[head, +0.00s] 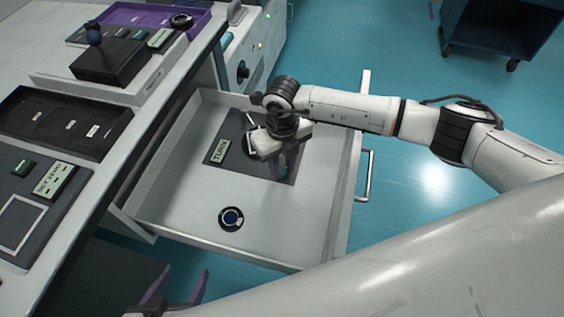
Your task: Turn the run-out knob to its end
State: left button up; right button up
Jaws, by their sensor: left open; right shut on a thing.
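A dark panel (215,157) with a pale green label that seems to read "TURN" lies in the open drawer (180,213). Part of a white ring marking shows on the panel beside my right gripper. My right gripper (284,172) points down over the right part of this panel and is shut on the run-out knob, which its body and fingers hide. How far the knob is turned cannot be seen. My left gripper (177,288) is open and empty, low at the left, outside the drawer, with its purple fingers apart.
A small round dark-blue piece (231,218) lies on the drawer floor near the front. The table at left bears a black tray (62,125), a joystick box (105,62) and a purple tray (150,16). A blue cart (500,30) stands behind.

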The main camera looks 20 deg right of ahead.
jog(key=m+p, duration=0.2)
jog(key=m, duration=0.3)
jog(key=shift+r+m+p, duration=0.15)
jog(key=shift+m+p, duration=0.15)
jog(key=m+p, duration=0.1)
jog(key=m, duration=0.2)
jog(key=shift+p, duration=0.35)
jog(key=shift+m+p, duration=0.4)
jog(key=shift+m, duration=0.8)
jog(key=o, duration=1)
jog(key=shift+o, duration=0.2)
